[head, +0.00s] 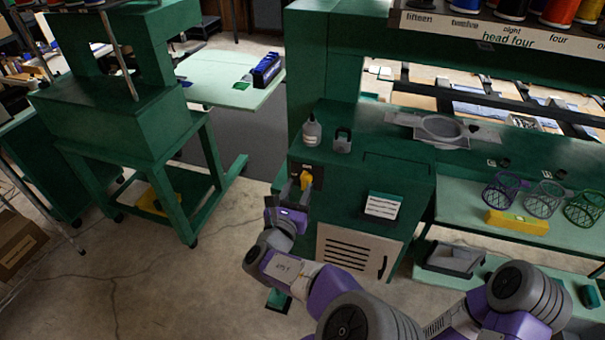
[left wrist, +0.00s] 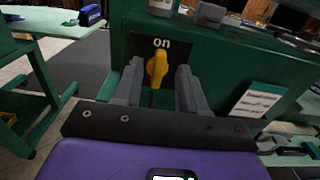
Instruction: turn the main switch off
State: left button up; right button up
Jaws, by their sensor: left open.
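The main switch is a yellow rotary handle (head: 306,181) on a dark plate on the front of the green machine cabinet (head: 370,235). In the left wrist view the yellow handle (left wrist: 157,68) points roughly upright under the word "on". My left gripper (head: 296,190) is open in front of the switch. In the left wrist view its two grey fingers (left wrist: 158,85) stand on either side of the handle, with a gap on each side. Whether the fingertips reach past the handle is unclear. My right arm shows at the lower right, but its gripper is not visible.
A white bottle (head: 312,132) and a dark padlock-shaped item (head: 343,140) stand on the cabinet top above the switch. A card (head: 382,205) and a vented panel (head: 350,250) are on the cabinet front. Wire baskets (head: 545,198) stand at right. Open floor lies at left.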

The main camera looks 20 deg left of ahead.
aim_at(303, 180)
pick_arm(q)
jog(key=w, duration=0.2)
jog(key=shift+w+f, duration=0.3)
jog(key=shift+w, duration=0.05)
jog(key=shift+w+d+r+b, duration=0.1)
jog(key=shift+w+b, duration=0.2)
jog(key=shift+w, duration=0.25)
jog(key=shift+c, duration=0.4)
jog(key=c, duration=0.7)
